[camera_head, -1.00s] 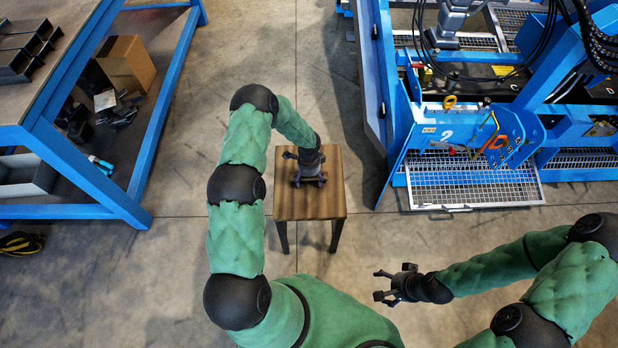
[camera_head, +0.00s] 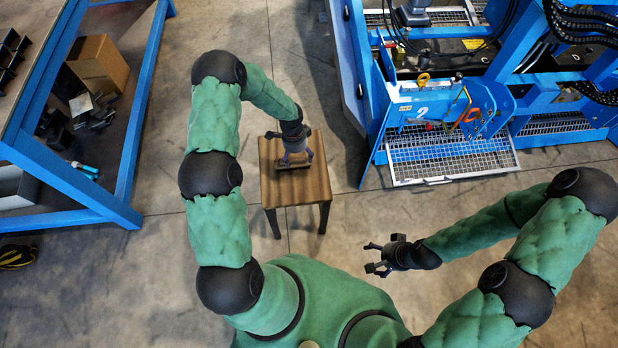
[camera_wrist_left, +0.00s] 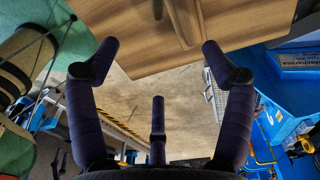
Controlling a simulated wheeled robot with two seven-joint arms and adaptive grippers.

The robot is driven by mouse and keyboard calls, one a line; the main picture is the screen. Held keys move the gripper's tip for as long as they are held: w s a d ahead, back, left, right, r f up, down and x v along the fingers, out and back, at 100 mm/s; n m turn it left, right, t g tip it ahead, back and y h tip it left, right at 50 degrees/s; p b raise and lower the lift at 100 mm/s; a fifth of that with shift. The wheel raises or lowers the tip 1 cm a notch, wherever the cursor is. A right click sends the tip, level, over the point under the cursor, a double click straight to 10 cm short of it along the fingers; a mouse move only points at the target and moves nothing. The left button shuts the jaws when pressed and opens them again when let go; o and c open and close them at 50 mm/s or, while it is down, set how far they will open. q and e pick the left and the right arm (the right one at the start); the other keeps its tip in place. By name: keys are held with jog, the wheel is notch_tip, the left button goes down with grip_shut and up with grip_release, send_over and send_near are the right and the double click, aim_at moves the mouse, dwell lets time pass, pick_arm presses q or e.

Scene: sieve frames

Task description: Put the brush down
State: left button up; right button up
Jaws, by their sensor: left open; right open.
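My left gripper (camera_head: 289,148) is open above the far half of a small wooden stool (camera_head: 300,190). The brush appears as a brown wooden piece (camera_head: 297,166) lying on the stool top, partly hidden under the gripper. In the left wrist view a wooden piece (camera_wrist_left: 185,22) lies on the stool top (camera_wrist_left: 130,40), beyond the spread fingers (camera_wrist_left: 160,47), with nothing between the fingertips. Its bristles cannot be made out. My right gripper (camera_head: 383,257) is open and empty, over the floor to the right of and nearer than the stool.
A blue workbench (camera_head: 125,190) with boxes on its lower shelf stands at the left. A blue machine frame (camera_head: 365,90) with a mesh tray (camera_head: 455,162) and hanging tools stands at the right. Concrete floor around the stool is clear.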

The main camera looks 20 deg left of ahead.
pick_arm(q)
jog(key=s+d+f+n+h, duration=0.25)
jog(key=s+d+n, duration=0.35)
jog(key=s+d, duration=0.55)
jog(key=s+d+r+n, duration=0.2)
jog(key=s+d+n, duration=0.5)
jog(key=s, duration=0.4)
jog(key=shift+d+h, duration=0.25)
jog(key=shift+h, duration=0.1)
